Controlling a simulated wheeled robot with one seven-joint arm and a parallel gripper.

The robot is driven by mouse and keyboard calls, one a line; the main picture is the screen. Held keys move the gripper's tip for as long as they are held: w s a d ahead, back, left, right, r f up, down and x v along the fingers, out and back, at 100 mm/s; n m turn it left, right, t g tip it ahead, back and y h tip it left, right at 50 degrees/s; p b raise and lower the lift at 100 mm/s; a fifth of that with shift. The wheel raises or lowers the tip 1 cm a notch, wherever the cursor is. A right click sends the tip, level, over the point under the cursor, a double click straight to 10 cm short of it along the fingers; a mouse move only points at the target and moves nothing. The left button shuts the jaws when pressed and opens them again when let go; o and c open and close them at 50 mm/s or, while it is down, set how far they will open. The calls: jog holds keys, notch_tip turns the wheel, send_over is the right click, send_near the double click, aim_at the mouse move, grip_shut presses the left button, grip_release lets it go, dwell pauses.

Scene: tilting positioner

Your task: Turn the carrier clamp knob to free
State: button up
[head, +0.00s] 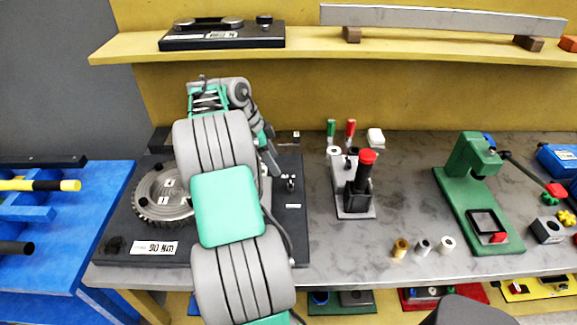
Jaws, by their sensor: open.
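The tilting positioner stands on a black base plate (292,232) at the left of the bench. Its round grey toothed disc (150,207) is partly covered by my arm. A small dark and metal knob (291,184) stands at the plate's right side, above a small white label; it looks like the carrier clamp knob, but its setting is too small to read. My gripper (273,170) reaches down from the back just left of this knob. Its jaws are open, and I see nothing between them. I cannot tell whether it touches the knob. My arm hides the plate's middle.
Right of the plate stand a dark fixture with a red cap (367,157) and a green press (465,180). Several small cylinders (423,247) stand near the front edge. A yellow shelf (300,43) overhangs the back. A blue bench (100,215) adjoins at left.

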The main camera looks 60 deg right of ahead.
aim_at(290, 179)
jog(key=shift+m, duration=0.7)
jog(key=x, duration=0.2)
jog(key=s+x, duration=0.1)
jog(key=x, duration=0.2)
jog(key=d+x, duration=0.1)
jog(key=x, duration=0.1)
jog(key=shift+s, duration=0.3)
jog(key=shift+s+d+f, duration=0.1)
jog(key=shift+f, duration=0.4)
grip_shut()
